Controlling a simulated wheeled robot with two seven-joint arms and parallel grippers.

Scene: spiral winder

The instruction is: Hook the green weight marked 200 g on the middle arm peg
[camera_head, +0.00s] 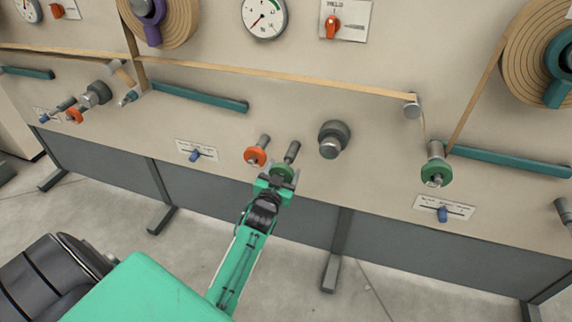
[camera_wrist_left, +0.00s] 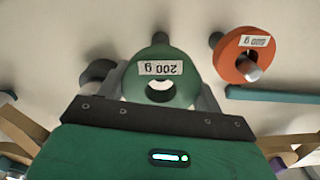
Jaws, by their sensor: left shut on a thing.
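The green ring weight (camera_head: 281,171) is in my left gripper (camera_head: 277,180), at the panel's front, low in the middle. In the left wrist view the weight (camera_wrist_left: 160,62) fills the space between the fingers, its white label reading 200 g upside down. A grey peg (camera_head: 292,151) stands right behind it; I cannot tell whether its tip is in the hole. My right gripper is out of view.
An orange ring weight (camera_head: 255,156) hangs on a peg just left of the gripper. Another green weight (camera_head: 436,174) hangs near the right arm. A paper strip (camera_head: 270,77) runs above. A blue lever (camera_head: 196,155) is at left.

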